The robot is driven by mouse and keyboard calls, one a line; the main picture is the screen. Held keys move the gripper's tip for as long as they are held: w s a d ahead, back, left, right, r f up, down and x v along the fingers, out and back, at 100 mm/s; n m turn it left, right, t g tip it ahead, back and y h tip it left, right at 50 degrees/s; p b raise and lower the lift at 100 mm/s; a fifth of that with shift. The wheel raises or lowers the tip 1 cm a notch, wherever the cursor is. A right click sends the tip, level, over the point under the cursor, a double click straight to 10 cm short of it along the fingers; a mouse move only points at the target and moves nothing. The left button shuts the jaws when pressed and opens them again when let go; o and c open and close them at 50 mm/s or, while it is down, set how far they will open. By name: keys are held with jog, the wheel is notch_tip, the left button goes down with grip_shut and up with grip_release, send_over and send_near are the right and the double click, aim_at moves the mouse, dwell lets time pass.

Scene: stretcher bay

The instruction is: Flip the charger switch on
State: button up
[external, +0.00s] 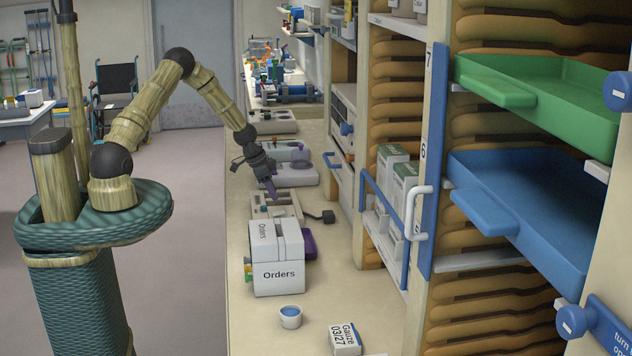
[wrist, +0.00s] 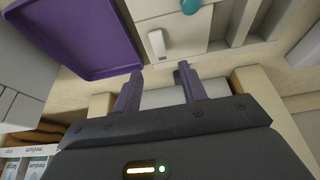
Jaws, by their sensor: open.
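The charger (external: 262,212) is a beige box on the counter, behind the Orders box in the external view. In the wrist view its beige face (wrist: 190,38) carries a small white switch (wrist: 157,43), a teal knob at the top edge and slots to the right. I cannot tell which way the switch is set. My gripper (external: 270,194) points down just above the charger. In the wrist view the purple fingers of my gripper (wrist: 160,78) are apart with nothing between them, and the switch lies just beyond their tips, apart from them.
A purple tray (wrist: 85,38) lies left of the charger in the wrist view. The white Orders box (external: 279,272) stands in front of the charger, and a dark plug (external: 325,216) lies to its right. A grey device (external: 290,176) sits behind. Shelves line the right side.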

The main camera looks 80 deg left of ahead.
aim_at(283, 211)
jog(key=p+x, duration=0.1)
jog(key=x, duration=0.6)
jog(key=shift+f+p, duration=0.1)
jog(key=shift+p, duration=0.25)
